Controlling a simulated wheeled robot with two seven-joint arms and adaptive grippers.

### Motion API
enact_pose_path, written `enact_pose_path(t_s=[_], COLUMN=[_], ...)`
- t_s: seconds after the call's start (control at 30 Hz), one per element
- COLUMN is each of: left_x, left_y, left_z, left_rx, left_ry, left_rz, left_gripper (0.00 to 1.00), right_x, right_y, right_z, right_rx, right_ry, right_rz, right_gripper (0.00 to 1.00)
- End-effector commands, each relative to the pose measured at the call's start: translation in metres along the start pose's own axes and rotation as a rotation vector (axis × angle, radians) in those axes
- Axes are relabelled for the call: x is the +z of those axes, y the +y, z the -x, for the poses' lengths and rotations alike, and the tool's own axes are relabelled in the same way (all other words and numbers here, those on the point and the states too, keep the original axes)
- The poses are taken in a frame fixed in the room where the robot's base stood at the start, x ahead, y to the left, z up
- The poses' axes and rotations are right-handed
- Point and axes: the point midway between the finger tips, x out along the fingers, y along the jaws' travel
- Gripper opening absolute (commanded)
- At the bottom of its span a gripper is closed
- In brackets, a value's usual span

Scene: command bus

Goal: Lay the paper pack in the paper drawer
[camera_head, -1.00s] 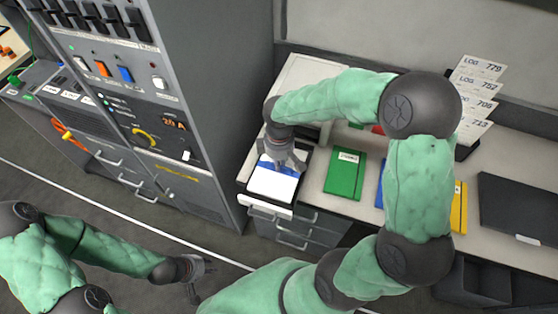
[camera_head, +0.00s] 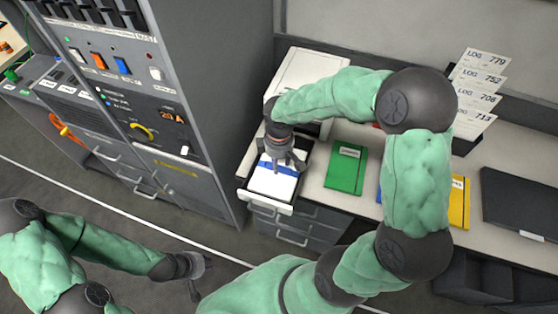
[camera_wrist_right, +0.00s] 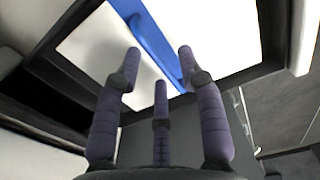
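The paper pack (camera_head: 272,183) is white with a blue band and lies flat inside the open paper drawer (camera_head: 265,204). In the right wrist view the pack (camera_wrist_right: 205,40) lies within the drawer's dark walls. My right gripper (camera_head: 282,168) is just above the pack's far part. In the right wrist view its fingers (camera_wrist_right: 160,65) are spread apart with nothing between them; I cannot tell whether a fingertip touches the pack. My left gripper (camera_head: 196,278) is low at the left, away from the drawer and empty, with its fingers apart.
A white printer-like box (camera_head: 308,80) stands behind the drawer. A green folder (camera_head: 346,168), a yellow folder (camera_head: 459,203) and a dark laptop-like slab (camera_head: 515,200) lie on the desk. A grey control cabinet (camera_head: 195,120) stands close on the left.

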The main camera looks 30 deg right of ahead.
Motion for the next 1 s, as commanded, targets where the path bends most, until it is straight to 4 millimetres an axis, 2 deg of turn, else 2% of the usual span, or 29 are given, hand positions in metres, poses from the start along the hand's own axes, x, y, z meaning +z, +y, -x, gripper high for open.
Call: enact_pose_path(t_s=[0.2,0.33,0.8,1.0], left_x=[0.000,0.000,0.000,0.000], left_y=[0.000,0.000,0.000,0.000], left_z=[0.000,0.000,0.000,0.000], left_rx=[0.000,0.000,0.000,0.000], left_ry=[0.000,0.000,0.000,0.000], left_rz=[0.000,0.000,0.000,0.000], left_gripper=[0.27,0.27,0.27,0.27], right_x=[0.000,-0.001,-0.001,0.000], right_y=[0.000,0.001,0.000,0.000], right_z=[0.001,0.012,0.098,0.116], right_rx=[-0.001,0.003,0.002,0.001], right_ry=[-0.001,0.002,0.003,0.000], right_rz=[0.000,0.000,0.001,0.001], right_gripper=[0.39,0.39,0.39,0.39])
